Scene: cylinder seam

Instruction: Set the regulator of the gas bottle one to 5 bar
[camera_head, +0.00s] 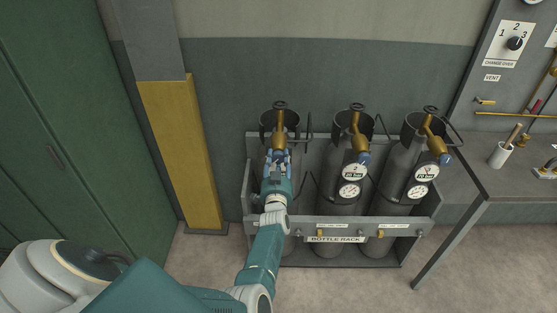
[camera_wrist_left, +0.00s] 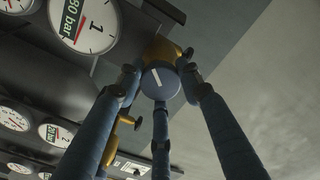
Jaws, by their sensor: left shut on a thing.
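Gas bottle one (camera_head: 266,121) is the leftmost of three grey bottles in the rack, its body mostly hidden behind my left arm. Its brass regulator (camera_head: 279,136) shows just above my left gripper (camera_head: 278,158). In the left wrist view, the blue round regulator knob (camera_wrist_left: 160,82) with a white line mark sits between the fingers of my gripper, which is shut on it. A gauge marked 1 (camera_wrist_left: 88,22), with a green-edged label ending in "80 bar", is beside it at upper left; its needle is too unclear to read exactly. My right gripper is not in view.
Bottle two (camera_head: 340,160) and bottle three (camera_head: 398,160), with gauges and blue knobs, stand to the right in the bottle rack (camera_head: 300,257). A yellow-grey pillar (camera_head: 183,150) is at left. A grey counter (camera_head: 490,180) is at right.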

